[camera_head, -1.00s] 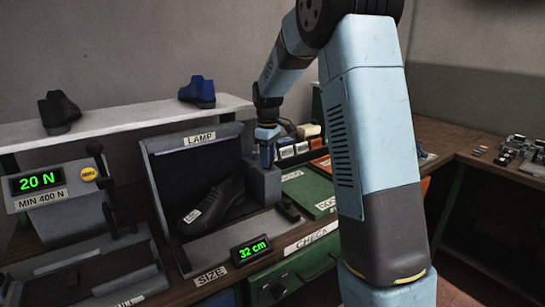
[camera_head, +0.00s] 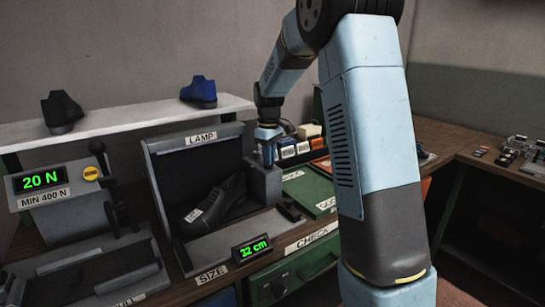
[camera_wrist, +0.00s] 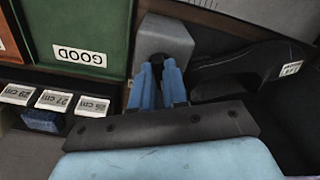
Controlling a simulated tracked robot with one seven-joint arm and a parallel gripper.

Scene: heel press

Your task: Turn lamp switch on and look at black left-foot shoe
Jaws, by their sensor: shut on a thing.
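A black shoe (camera_head: 226,200) with a white tag lies in the dark open box under the LAMP sign (camera_head: 201,138); the tag's print is too small to read. The shoe also shows in the wrist view (camera_wrist: 245,65). The inside of the box is dark. The grey switch block (camera_head: 264,182) stands at the box's right side and shows in the wrist view (camera_wrist: 165,35). My gripper (camera_head: 267,158) is above this block, pointing down. In the wrist view, its blue fingers (camera_wrist: 158,80) are shut on the dark switch lever (camera_wrist: 157,60), which they mostly hide.
Another black shoe (camera_head: 61,110) and a blue shoe (camera_head: 199,92) stand on the white shelf. Small labelled boxes (camera_wrist: 55,102) and a green GOOD bin (camera_wrist: 85,25) are close to my gripper.

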